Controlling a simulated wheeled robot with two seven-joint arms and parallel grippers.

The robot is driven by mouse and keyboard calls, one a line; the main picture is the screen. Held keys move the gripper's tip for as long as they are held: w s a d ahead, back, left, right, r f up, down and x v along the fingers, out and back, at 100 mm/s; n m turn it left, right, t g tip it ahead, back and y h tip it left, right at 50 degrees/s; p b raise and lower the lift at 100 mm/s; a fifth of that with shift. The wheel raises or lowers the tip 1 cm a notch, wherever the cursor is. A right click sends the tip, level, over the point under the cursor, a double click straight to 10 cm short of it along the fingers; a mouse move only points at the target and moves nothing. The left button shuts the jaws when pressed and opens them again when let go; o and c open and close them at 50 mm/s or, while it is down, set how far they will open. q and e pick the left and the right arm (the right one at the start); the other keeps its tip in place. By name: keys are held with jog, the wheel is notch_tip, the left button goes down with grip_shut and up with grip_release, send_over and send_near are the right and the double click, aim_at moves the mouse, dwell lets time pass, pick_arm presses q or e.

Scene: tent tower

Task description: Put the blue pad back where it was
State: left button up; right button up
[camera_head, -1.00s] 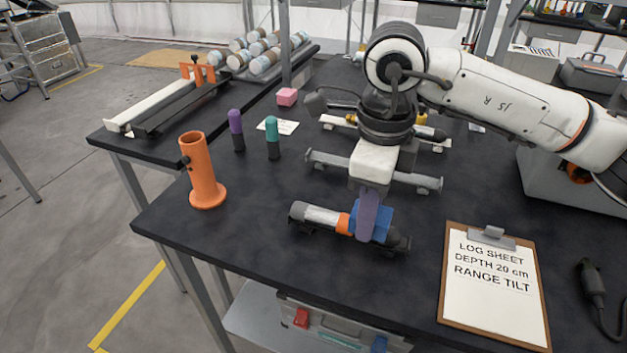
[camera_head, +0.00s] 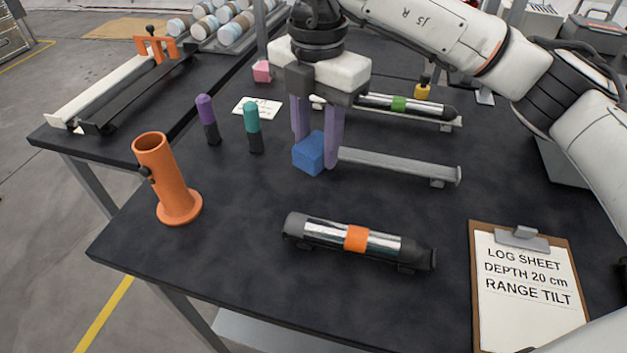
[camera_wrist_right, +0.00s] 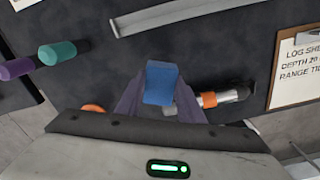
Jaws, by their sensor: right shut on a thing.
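The blue pad (camera_head: 309,153) is a small blue block. My right gripper (camera_head: 318,155) is shut on it, with its purple fingers pointing down. In the right wrist view the pad (camera_wrist_right: 161,82) sits between the two fingertips. In the head view the pad appears at the left end of the empty middle rail (camera_head: 400,167); I cannot tell how far above the table it is. The tube with the orange band (camera_head: 357,239) lies on its stand nearer the front, apart from the pad. My left gripper is not in view.
A pink block (camera_head: 261,71) and a white card (camera_head: 257,107) are at the back left. Purple (camera_head: 206,118) and teal (camera_head: 253,126) markers and an orange holder (camera_head: 168,178) stand left. A green-banded tube (camera_head: 405,104) lies behind. A clipboard (camera_head: 527,285) is front right.

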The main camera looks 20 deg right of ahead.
aim_at(317, 143)
notch_tip(317, 143, down, 8)
jog(key=shift+f, duration=0.1)
dwell(0.4)
jog(key=o, duration=1)
jog(key=shift+f, duration=0.1)
jog(key=shift+c, duration=0.2)
notch_tip(317, 143, up, 12)
jog(key=shift+r, duration=0.2)
